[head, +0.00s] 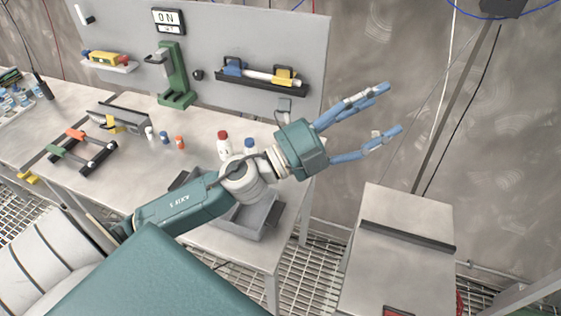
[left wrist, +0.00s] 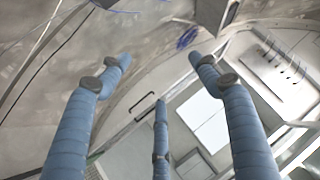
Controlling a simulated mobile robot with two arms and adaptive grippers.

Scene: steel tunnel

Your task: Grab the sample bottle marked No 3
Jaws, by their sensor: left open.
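A white bottle with a red cap (head: 223,146) stands upright on the bench. A white bottle with a blue cap (head: 249,146) stands to its right, partly hidden by my left wrist. My right gripper is not in view.
The bench (head: 120,185) carries a clamp rail (head: 82,155), a green stand (head: 174,85) and a grey bin (head: 252,222) under my left arm. A grey panel (head: 225,40) rises behind. A metal cabinet (head: 395,260) stands at the right, with a floor gap between.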

